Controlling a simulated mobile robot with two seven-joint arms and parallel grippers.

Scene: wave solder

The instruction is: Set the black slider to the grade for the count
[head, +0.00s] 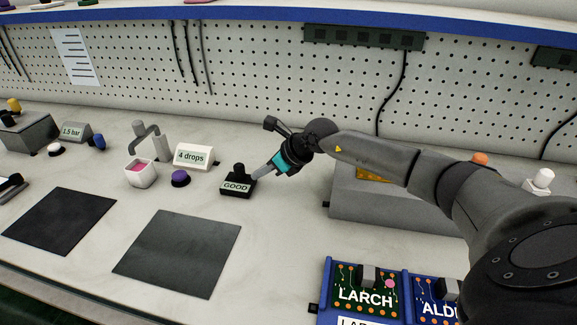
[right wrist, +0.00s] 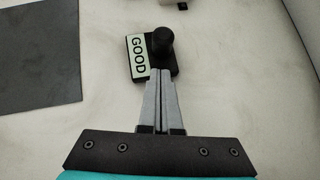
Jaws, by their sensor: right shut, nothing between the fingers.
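The black slider (head: 238,188) is a small black block with a round knob on top and a pale label reading GOOD, on the bench left of my right gripper. It also shows in the right wrist view (right wrist: 166,59), with the knob (right wrist: 159,41) just beyond the fingers. My right gripper (head: 255,175) is shut and empty. Its fingertips (right wrist: 162,72) are at the near edge of the slider's block, beside the knob; I cannot tell whether they touch. My left gripper does not show.
A sign (head: 193,156) reading "4 drops" stands behind a purple button (head: 180,178). A white cup (head: 140,173) with pink contents sits left of it. Two dark mats (head: 178,252) lie in front. Blue-framed boards (head: 325,290) and a grey box (head: 350,208) are at right.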

